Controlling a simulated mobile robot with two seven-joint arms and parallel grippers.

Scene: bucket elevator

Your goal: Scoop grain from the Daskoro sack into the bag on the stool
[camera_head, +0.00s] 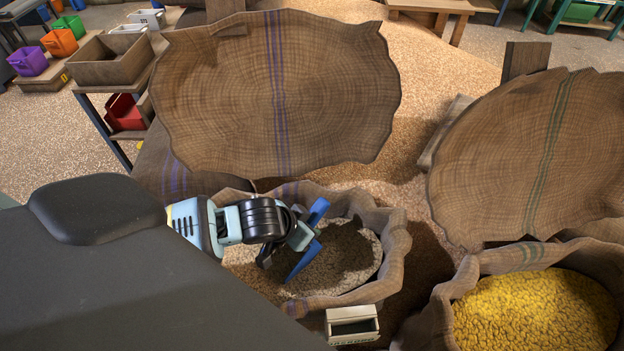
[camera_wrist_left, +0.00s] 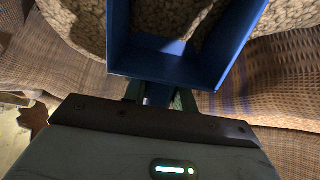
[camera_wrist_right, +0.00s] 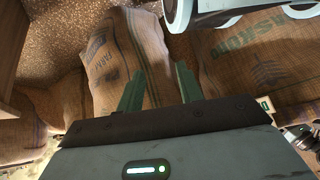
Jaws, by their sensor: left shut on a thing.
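My left gripper (camera_head: 301,233) is shut on the handle of a blue scoop (camera_head: 308,252). The scoop is tilted over the pale grain (camera_head: 352,262) in an open burlap sack (camera_head: 395,240) with purple stripes. In the left wrist view the scoop (camera_wrist_left: 165,66) shows a bare blue inner floor, with pale grain beyond it. I cannot tell whether its tip touches the grain. Lettering reading "ASKORO" shows on another sack (camera_wrist_right: 235,45). I cannot make out the bag on the stool.
A sack of yellow grain (camera_head: 535,310) stands at right. Shelves with coloured bins (camera_head: 60,42) are at left.

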